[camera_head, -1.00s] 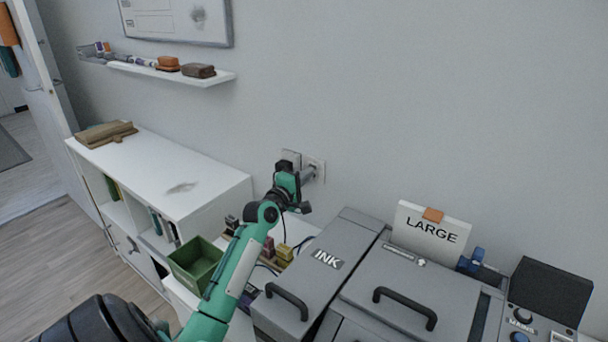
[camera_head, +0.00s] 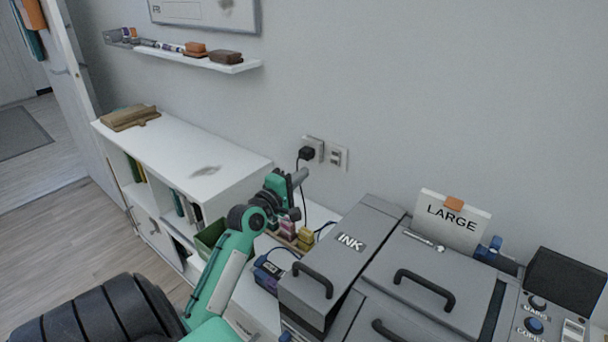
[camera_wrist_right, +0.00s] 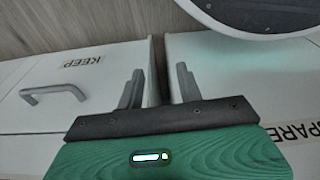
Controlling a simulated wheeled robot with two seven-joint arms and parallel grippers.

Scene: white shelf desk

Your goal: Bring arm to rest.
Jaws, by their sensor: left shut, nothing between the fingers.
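My left arm (camera_head: 228,265), green with dark joints, reaches in from the lower left in the head view. Its gripper (camera_head: 302,176) is shut and empty, just in front of the wall below the sockets and apart from the plug. A black plug (camera_head: 307,153) sits in the left wall socket, and its cord hangs down behind my gripper. My right gripper (camera_wrist_right: 159,88) shows in the right wrist view, its two grey fingers apart with nothing between them, above white drawer fronts. The right arm is not seen in the head view.
A grey machine labelled INK (camera_head: 350,242) stands close right of my left arm. A white shelf unit (camera_head: 185,165) is to the left, with a green bin (camera_head: 210,238) partly behind the arm. Small ink boxes (camera_head: 304,239) and a dark blue device (camera_head: 268,275) lie between.

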